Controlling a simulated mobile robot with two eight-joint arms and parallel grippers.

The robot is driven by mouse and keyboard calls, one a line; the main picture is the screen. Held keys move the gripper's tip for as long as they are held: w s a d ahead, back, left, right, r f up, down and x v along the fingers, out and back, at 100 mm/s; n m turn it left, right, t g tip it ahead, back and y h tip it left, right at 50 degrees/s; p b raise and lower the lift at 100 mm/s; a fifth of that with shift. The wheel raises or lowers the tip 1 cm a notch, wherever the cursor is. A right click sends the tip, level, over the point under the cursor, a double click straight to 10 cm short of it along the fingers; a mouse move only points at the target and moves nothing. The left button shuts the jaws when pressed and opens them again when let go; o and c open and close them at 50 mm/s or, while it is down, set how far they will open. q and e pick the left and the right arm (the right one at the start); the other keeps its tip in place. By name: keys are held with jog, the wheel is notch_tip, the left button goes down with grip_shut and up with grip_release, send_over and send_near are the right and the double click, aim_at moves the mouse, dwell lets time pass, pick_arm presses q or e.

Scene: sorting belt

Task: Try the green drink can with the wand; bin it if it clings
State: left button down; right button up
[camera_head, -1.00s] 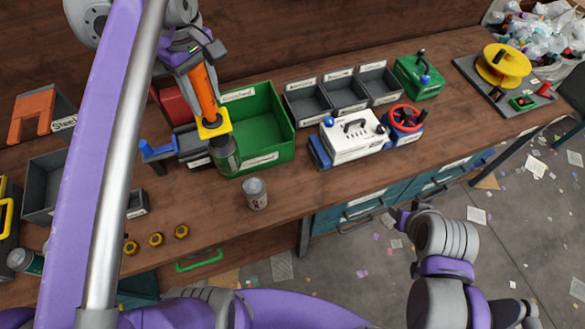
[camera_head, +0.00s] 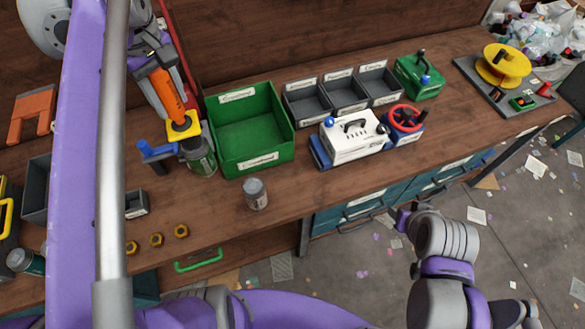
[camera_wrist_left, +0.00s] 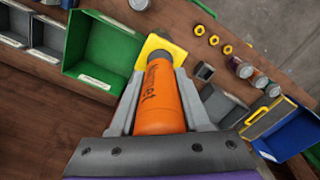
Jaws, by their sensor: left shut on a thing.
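My left gripper (camera_head: 150,65) is shut on the orange wand (camera_head: 168,92), which has a yellow guard and a grey head. The wand (camera_wrist_left: 160,95) fills the middle of the left wrist view. The green drink can (camera_head: 200,160), green-grey with a pale rim, is at the wand's lower end, left of the green bin (camera_head: 252,165). They appear to touch; any gap beneath the can is unclear. In the left wrist view the guard (camera_wrist_left: 155,47) hides much of what lies beyond. My right gripper (camera_head: 405,216) is at lower right, its jaws unclear.
A grey can (camera_head: 255,194) stands in front of the green bin. Several yellow nuts (camera_head: 156,240) lie near the bench's front edge. A blue holder (camera_head: 155,152) stands left of the can. A white device (camera_head: 352,138) and small grey bins (camera_head: 345,93) are to the right.

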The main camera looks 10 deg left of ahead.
pick_arm(q)
jog(key=s+a, duration=0.3)
jog(key=a, duration=0.7)
jog(key=s+a, duration=0.4)
jog(key=a, duration=0.6)
jog(key=shift+a, duration=0.3)
pick_arm(e)
jog(key=shift+w+r, duration=0.2)
jog(key=shift+r, duration=0.15)
pick_arm(q)
jog(key=shift+s+a, duration=0.1)
jog(key=s+a, duration=0.3)
jog(key=a, duration=0.6)
jog(key=s+a, duration=0.3)
jog(key=a, duration=0.5)
jog(key=shift+a, duration=0.35)
jog(key=shift+f, duration=0.15)
pick_arm(e)
jog(key=shift+f, duration=0.15)
pick_arm(q)
notch_tip(320, 180, down, 7)
jog(key=b, duration=0.2)
jog(key=shift+w+a, duration=0.3)
jog(key=shift+w, duration=0.05)
pick_arm(e)
jog(key=shift+s+f, duration=0.65)
jog(key=shift+f, duration=0.35)
jog(key=shift+s+f, duration=0.6)
jog(key=shift+f, duration=0.4)
